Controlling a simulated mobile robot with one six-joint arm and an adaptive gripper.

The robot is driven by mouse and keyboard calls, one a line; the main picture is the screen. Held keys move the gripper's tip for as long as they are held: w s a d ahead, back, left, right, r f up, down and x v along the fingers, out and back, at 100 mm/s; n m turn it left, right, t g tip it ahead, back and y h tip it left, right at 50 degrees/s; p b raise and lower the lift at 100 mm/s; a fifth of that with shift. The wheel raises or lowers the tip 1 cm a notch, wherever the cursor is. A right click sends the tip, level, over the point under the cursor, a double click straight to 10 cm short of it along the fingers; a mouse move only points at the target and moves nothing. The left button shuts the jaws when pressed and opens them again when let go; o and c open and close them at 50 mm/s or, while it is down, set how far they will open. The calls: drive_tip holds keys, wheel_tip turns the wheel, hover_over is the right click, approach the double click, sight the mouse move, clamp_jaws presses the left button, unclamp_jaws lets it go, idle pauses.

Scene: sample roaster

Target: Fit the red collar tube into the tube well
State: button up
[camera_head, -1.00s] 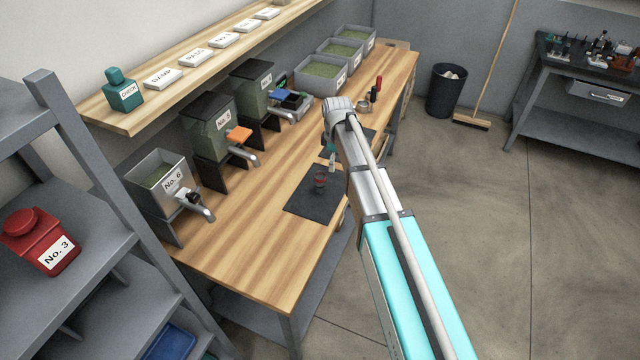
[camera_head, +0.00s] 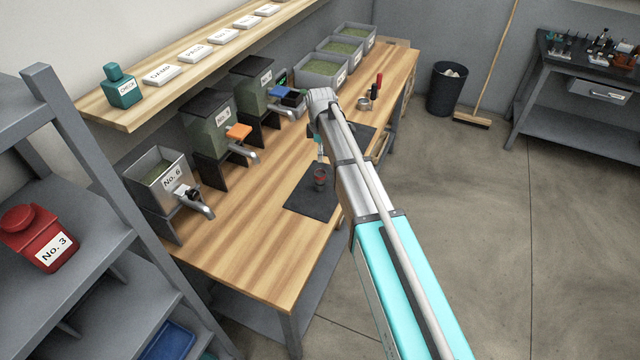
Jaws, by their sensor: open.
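A small dark, cup-like thing with red at it (camera_head: 320,177) stands on the black mat (camera_head: 302,200) near the bench's front edge. It is too small to tell whether this is the red collar tube, the tube well, or one in the other. My gripper (camera_head: 320,156) is mostly hidden by my arm. A pale fingertip and a bit of teal show just above the cup-like thing. The gripper is open, and I see nothing held in it. I cannot tell whether it touches the cup-like thing.
Hoppers with spouts, among them No. 6 (camera_head: 160,178), line the back of the wooden bench (camera_head: 250,245). A metal ring (camera_head: 364,104) and a red-handled tool (camera_head: 379,82) stand farther along. The bench's near end is clear. A grey shelf holds a red No. 3 jar (camera_head: 38,238).

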sight(320, 178)
drive_tip(key=shift+f+b, duration=3.55)
drive_tip(key=shift+f, duration=0.25)
drive_tip(key=shift+f, duration=0.1)
drive_tip(key=shift+w+a+f+b, duration=0.1)
drive_tip(key=shift+w+f+b, duration=0.05)
drive_tip(key=shift+f+b, duration=2.45)
drive_tip(key=shift+r, duration=0.1)
drive_tip(key=shift+c, duration=0.3)
clamp_jaws()
drive_tip(key=shift+r+p, duration=0.45)
drive_tip(key=shift+p, duration=0.05)
